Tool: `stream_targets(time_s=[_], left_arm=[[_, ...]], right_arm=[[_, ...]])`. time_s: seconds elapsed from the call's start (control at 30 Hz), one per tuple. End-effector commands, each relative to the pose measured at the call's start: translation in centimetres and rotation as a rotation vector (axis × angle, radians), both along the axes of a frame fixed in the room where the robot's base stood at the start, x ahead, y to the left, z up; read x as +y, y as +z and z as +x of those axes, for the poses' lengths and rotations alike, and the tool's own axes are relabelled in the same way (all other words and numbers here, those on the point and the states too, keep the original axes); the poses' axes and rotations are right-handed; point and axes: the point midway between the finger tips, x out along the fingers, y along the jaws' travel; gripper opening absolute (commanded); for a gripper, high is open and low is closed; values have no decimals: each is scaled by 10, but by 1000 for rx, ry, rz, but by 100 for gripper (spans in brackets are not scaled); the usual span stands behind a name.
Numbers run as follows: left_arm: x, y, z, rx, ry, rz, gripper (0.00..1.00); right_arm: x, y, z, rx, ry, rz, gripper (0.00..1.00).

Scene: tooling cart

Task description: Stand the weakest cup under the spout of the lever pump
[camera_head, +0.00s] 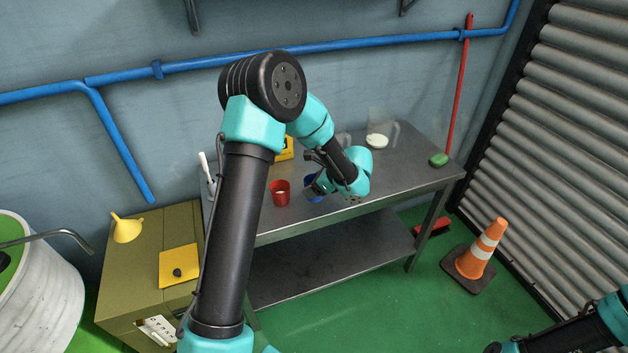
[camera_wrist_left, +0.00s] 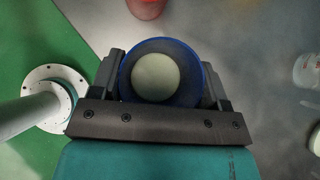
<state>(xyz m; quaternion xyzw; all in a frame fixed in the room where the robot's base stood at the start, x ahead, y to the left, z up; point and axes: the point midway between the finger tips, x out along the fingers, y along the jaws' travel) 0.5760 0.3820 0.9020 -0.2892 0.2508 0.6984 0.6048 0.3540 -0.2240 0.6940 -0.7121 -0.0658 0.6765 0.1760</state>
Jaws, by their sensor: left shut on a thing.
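My left gripper (camera_head: 318,187) is shut on a blue cup (camera_head: 312,188) over the front part of the metal bench. The left wrist view looks into the blue cup (camera_wrist_left: 182,52) from above, with a jaw at either side and pale whitish-green contents (camera_wrist_left: 155,78) inside. A red cup (camera_head: 280,193) stands on the bench just left of it; part of it shows at the top of the left wrist view (camera_wrist_left: 147,7). A bent metal pipe (camera_head: 50,235) reaches over the white drum at far left; I cannot tell whether it is the pump's spout. My right gripper is out of view.
A clear jug (camera_head: 381,128) with white contents and a green block (camera_head: 438,160) are on the metal bench (camera_head: 415,155). A yellow funnel (camera_head: 126,229) and yellow panel (camera_head: 180,262) are on the olive cabinet (camera_head: 150,277). A traffic cone (camera_head: 482,249) stands on the floor at right.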

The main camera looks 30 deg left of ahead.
Motion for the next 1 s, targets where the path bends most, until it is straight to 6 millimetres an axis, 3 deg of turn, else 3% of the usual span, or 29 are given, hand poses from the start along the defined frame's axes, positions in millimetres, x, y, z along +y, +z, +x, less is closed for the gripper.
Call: stream_targets(time_s=[0.4,1.0], left_arm=[[-9,2,-14,-1,-1,0,41],[-10,2,-15,-1,1,0,41]], right_arm=[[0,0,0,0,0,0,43],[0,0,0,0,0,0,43]])
